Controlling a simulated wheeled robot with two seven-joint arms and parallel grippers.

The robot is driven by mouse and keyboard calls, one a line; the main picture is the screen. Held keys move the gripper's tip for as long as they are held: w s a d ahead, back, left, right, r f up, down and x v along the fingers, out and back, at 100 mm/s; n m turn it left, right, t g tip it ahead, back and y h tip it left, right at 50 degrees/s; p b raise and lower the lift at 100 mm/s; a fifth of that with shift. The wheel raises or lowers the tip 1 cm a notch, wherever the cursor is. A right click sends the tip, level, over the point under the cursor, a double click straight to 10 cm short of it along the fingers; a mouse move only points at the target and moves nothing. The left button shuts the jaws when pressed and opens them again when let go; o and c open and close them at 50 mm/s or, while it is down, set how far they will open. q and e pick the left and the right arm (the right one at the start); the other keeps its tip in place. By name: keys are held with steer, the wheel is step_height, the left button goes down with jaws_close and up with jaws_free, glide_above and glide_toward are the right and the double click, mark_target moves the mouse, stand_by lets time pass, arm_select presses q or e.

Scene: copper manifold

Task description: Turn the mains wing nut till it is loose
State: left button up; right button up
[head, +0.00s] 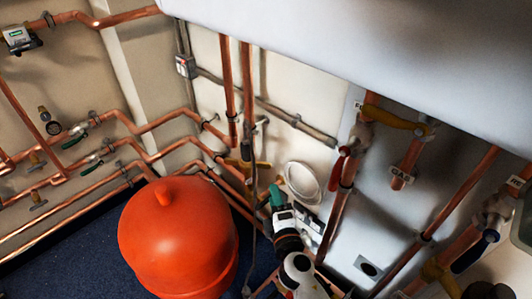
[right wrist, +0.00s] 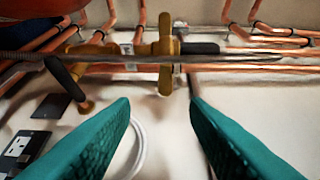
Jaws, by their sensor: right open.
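A brass valve (right wrist: 140,49) with an upright, flat brass piece that looks like the wing nut (right wrist: 166,62) shows in the right wrist view. A small label hangs left of the wing nut. My right gripper (right wrist: 160,104) is open and empty. Its two teal fingers stand either side of the wing nut in the picture, which appears beyond the tips and untouched. In the head view my right gripper (head: 273,194) points up toward brass fittings (head: 246,164) on the copper pipes, and the arm partly hides that area. My left gripper is not in view.
A large red tank (head: 178,240) stands just left of my right arm. A dark cable (head: 253,130) hangs near the gripper. Copper pipes (head: 228,85) run close around. A white coiled hose (head: 302,182) lies right of the gripper. A white casing (head: 350,35) overhangs above.

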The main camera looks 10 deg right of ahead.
mark_target(266, 167)
steer(key=w, duration=0.3)
steer(key=w+r, duration=0.1)
steer(key=w, duration=0.1)
steer(key=shift+w, duration=0.25)
steer(key=w, duration=0.5)
steer(key=shift+w+f, duration=0.2)
steer(key=shift+w, duration=0.5)
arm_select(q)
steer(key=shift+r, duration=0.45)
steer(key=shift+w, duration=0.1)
arm_select(e)
jaws_close()
